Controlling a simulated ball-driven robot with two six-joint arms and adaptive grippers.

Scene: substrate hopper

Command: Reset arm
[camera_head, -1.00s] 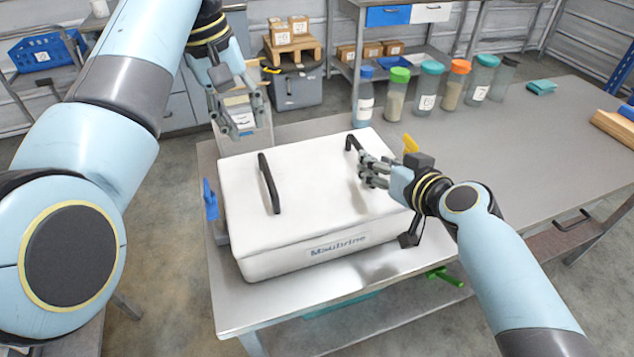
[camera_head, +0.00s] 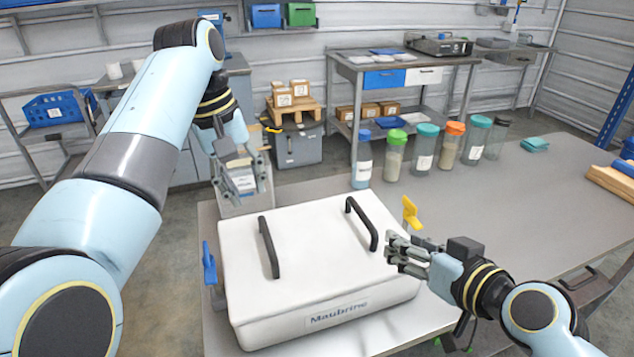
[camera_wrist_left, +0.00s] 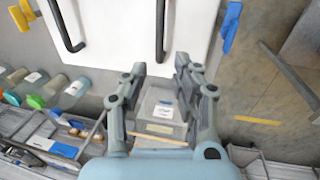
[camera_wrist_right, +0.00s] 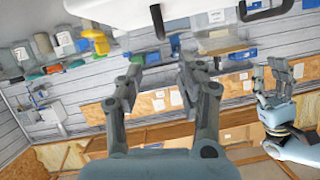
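A white hopper box (camera_head: 320,265) marked "Maubrine" stands on the grey table, its lid bearing two black handles, left (camera_head: 268,247) and right (camera_head: 362,223). My left gripper (camera_head: 242,185) is behind the box's far left corner, in front of and above a clear labelled container (camera_head: 245,204). Its fingers are apart and empty in the left wrist view (camera_wrist_left: 158,78). My right gripper (camera_head: 392,252) is just right of the box, apart from the right handle. Its fingers are spread and empty in the right wrist view (camera_wrist_right: 160,72).
A yellow clip (camera_head: 410,212) and a blue clip (camera_head: 209,263) sit at the box's sides. Several lidded jars (camera_head: 396,160) line the table's far edge. A teal cloth (camera_head: 535,144) and a wooden piece (camera_head: 612,182) lie farther right. The table's right middle is clear.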

